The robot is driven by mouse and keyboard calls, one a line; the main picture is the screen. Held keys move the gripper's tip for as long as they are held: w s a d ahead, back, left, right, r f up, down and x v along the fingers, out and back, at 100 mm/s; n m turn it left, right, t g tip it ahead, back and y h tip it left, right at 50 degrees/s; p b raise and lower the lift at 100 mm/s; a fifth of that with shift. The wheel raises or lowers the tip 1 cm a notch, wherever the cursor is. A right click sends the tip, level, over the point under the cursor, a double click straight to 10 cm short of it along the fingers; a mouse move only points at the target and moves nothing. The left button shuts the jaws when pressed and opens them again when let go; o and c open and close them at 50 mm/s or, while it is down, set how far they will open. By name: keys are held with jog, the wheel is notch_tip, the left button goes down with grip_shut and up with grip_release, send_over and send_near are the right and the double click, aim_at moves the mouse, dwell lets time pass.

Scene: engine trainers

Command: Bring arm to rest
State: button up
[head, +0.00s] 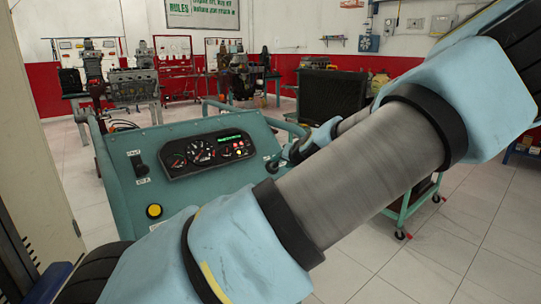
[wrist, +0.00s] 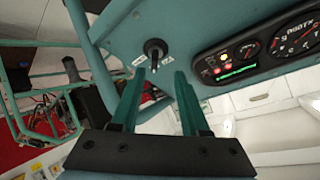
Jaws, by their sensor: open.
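The teal trainer console (head: 125,200) stands in front of me with a black gauge cluster (head: 206,152) on its panel. A black switch (head: 142,168) and a yellow button (head: 154,211) sit on the panel's left side. In the wrist view my gripper (wrist: 160,74) is open and empty, its two teal fingers pointing at the panel. A black lever (wrist: 155,48) with small white labels stands just beyond and between the fingertips; I cannot tell whether they touch it. My arm crosses the head view and hides the panel's lower right.
An engine on a stand (head: 133,85) and a red-framed board (head: 176,68) stand behind the console. A dark radiator-like unit (head: 330,95) is behind my arm on a wheeled teal frame. The tiled floor (head: 460,250) at lower right is clear.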

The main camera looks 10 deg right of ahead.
jog(key=s+a+f+n+g, duration=0.2)
jog(key=s+a+f+g, duration=0.25)
jog(key=a, duration=0.25)
jog(key=s+a+f+n+g, duration=0.1)
jog(key=s+a+f+g, duration=0.2)
jog(key=a+f, duration=0.35)
jog(key=s+a+r+g+h, duration=0.1)
jog(key=s+a+r, duration=0.3)
jog(key=s, duration=0.3)
jog(key=s+a+r+g+h, duration=0.1)
jog(key=s+a+r, duration=0.3)
jog(key=s, duration=0.3)
jog(key=shift+s+r+g+h, duration=0.3)
jog(key=shift+s+r+g, duration=0.05)
jog(key=shift+r, duration=0.35)
dwell(0.3)
